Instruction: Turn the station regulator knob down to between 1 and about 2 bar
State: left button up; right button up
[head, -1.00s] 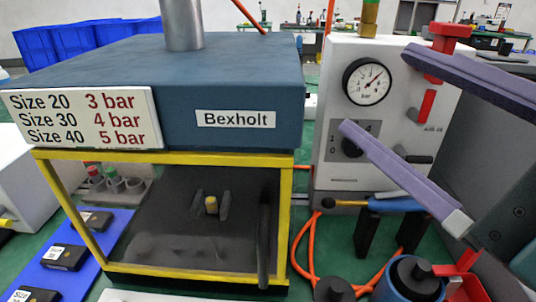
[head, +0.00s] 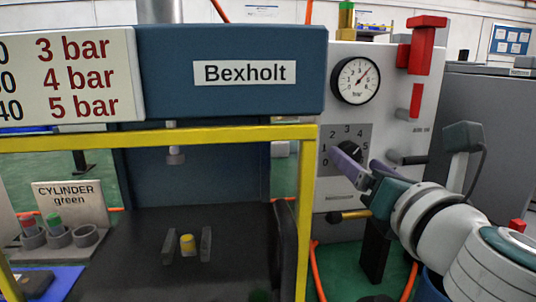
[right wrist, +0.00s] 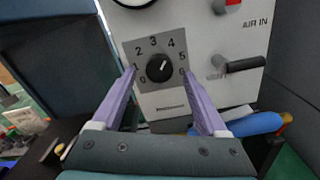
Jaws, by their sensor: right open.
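The black regulator knob (head: 350,154) sits on a grey dial plate numbered 0 to 6 on the white station panel. In the right wrist view the knob (right wrist: 160,68) shows a white mark pointing up and right, roughly toward the 4 to 5 side. The round pressure gauge (head: 357,80) above it has a red needle pointing up and right, around 4 bar. My right gripper (head: 356,163) is open in front of the dial. In the right wrist view its purple fingers (right wrist: 158,75) lie either side of the knob; contact is not visible. My left gripper is out of view.
A red handle (head: 428,45) and a grey lever (head: 408,159) stick out right of the dial. The yellow-framed press (head: 308,210) stands left of the panel. A blue-handled tool (right wrist: 255,123) lies below the panel. Orange hoses run beneath.

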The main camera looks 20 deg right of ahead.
aim_at(348, 153)
jog(key=shift+x, duration=1.05)
jog(key=shift+a, duration=0.1)
grip_shut()
